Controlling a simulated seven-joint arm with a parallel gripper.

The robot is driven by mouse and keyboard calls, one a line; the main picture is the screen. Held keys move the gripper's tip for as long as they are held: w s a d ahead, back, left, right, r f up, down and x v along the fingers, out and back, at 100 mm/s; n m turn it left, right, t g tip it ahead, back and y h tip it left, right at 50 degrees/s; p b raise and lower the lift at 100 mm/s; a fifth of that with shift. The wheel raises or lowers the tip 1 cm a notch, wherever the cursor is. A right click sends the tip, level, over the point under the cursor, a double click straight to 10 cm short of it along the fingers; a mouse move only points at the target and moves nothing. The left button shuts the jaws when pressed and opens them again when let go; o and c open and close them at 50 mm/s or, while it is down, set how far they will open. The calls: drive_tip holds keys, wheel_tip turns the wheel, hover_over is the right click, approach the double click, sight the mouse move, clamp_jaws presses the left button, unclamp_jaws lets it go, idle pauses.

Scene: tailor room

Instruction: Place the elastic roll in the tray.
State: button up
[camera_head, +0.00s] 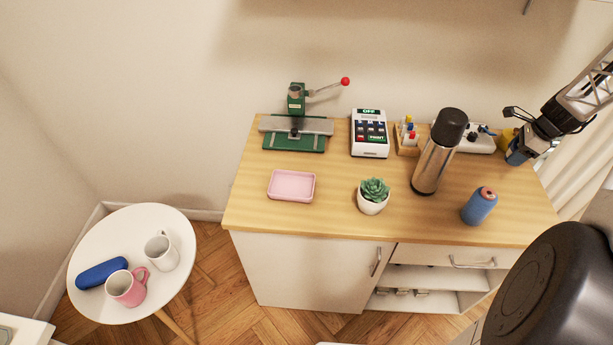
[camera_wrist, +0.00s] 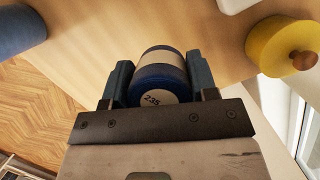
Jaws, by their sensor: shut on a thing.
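The elastic roll (camera_wrist: 160,75), a cream and dark blue roll with a printed end label, sits between the two fingers of my gripper (camera_wrist: 158,80) in the wrist view. My gripper is shut on it. In the head view, my gripper (camera_head: 516,150) is at the worktop's back right, with a small blue part of the roll (camera_head: 514,157) showing at the fingers. I cannot tell whether the roll is clear of the worktop. The pink tray (camera_head: 291,186) lies empty at the worktop's left front, well to the left of my gripper.
A calculator-like device (camera_head: 369,136) and a green press (camera_head: 296,138) stand behind.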

drive_tip(key=w+a+r+n+g, duration=0.1)
drive_tip(key=a+r+n, duration=0.15)
drive_tip(key=a, duration=0.75)
drive_tip(key=w+a+r+n+g, duration=0.1)
drive_tip(key=a+n, duration=0.2)
drive_tip(key=a, duration=0.7)
drive_tip(key=w+a+r+n, duration=0.1)
drive_tip(key=a+n, duration=0.2)
drive_tip(key=a, duration=0.7)
drive_tip(key=s+a+f+n+g, duration=0.1)
drive_tip(key=s+a+f+n, duration=0.1)
drive_tip(key=s+a, duration=0.55)
drive_tip(key=s+a+f+n, duration=0.1)
drive_tip(key=s+a+n, duration=0.3)
drive_tip(key=a, duration=0.7)
drive_tip(key=s+a+f+n+h, duration=0.1)
drive_tip(key=s+a, duration=0.3)
drive_tip(key=s, duration=0.4)
drive_tip(key=s+a+f+n+g, duration=0.1)
drive_tip(key=s+a, duration=0.3)
drive_tip(key=s, duration=0.4)
drive_tip(key=shift+s+a+f+n+h, duration=0.15)
drive_tip(key=shift+s+f+n+h, duration=0.25)
drive_tip(key=shift+n, duration=0.35)
drive_tip(key=shift+w, duration=0.1)
hover_over(291, 189)
drive_tip(key=shift+f, duration=0.8)
